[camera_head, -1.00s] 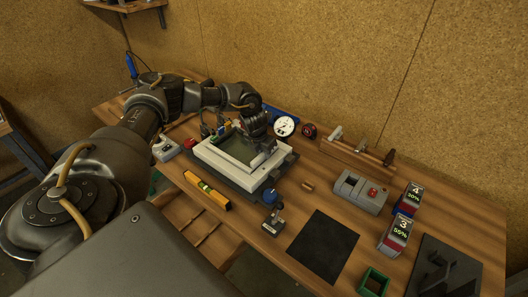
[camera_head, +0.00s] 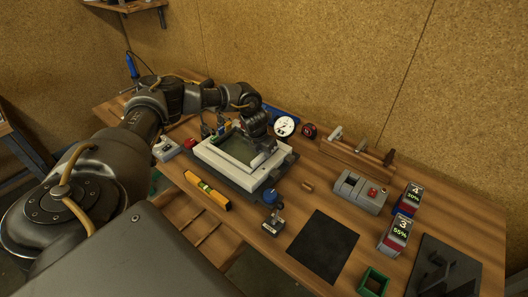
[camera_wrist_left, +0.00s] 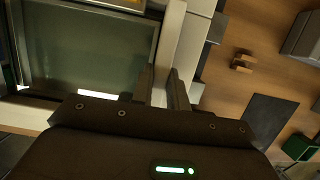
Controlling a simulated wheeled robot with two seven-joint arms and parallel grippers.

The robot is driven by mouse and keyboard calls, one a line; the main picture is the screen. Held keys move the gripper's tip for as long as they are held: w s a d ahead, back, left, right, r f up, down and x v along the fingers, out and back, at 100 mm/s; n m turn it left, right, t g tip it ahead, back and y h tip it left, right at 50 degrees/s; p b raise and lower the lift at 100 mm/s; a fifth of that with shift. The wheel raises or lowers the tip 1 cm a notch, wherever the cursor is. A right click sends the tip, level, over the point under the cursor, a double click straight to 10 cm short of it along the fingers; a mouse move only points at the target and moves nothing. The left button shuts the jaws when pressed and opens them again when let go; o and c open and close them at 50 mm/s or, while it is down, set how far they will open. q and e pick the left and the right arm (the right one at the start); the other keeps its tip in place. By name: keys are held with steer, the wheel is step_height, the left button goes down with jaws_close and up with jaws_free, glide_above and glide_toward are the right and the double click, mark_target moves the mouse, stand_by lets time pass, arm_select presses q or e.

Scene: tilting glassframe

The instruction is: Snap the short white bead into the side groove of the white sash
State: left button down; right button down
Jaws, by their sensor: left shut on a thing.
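The white sash (camera_head: 223,169) lies flat on a dark base on the bench, around a greenish glass pane (camera_head: 236,149). My left gripper (camera_head: 263,144) is over the sash's far right side, pointing down. In the left wrist view its fingers (camera_wrist_left: 162,91) straddle a white strip along the sash's side bar (camera_wrist_left: 171,40), next to the glass (camera_wrist_left: 85,45). The gripper is shut on a white piece, which looks like the short white bead; bead and sash blend together. I cannot tell whether the bead sits in the groove. My right gripper is not in view.
A yellow level (camera_head: 207,191) lies in front of the sash. A round dial (camera_head: 284,126) stands behind it. A grey box with a red button (camera_head: 361,191), a dark mat (camera_head: 322,244) and a green bin (camera_head: 374,281) are to the right.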

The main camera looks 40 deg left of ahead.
arm_select(q)
steer(key=shift+f+b, duration=0.35)
steer(key=shift+f, duration=0.05)
steer(key=shift+r, duration=0.15)
stand_by(1.4)
stand_by(0.5)
stand_by(0.7)
steer(key=shift+f, duration=0.2)
stand_by(1.0)
steer(key=shift+s+r, duration=0.1)
stand_by(0.4)
steer(key=shift+a, duration=0.15)
stand_by(0.8)
stand_by(0.6)
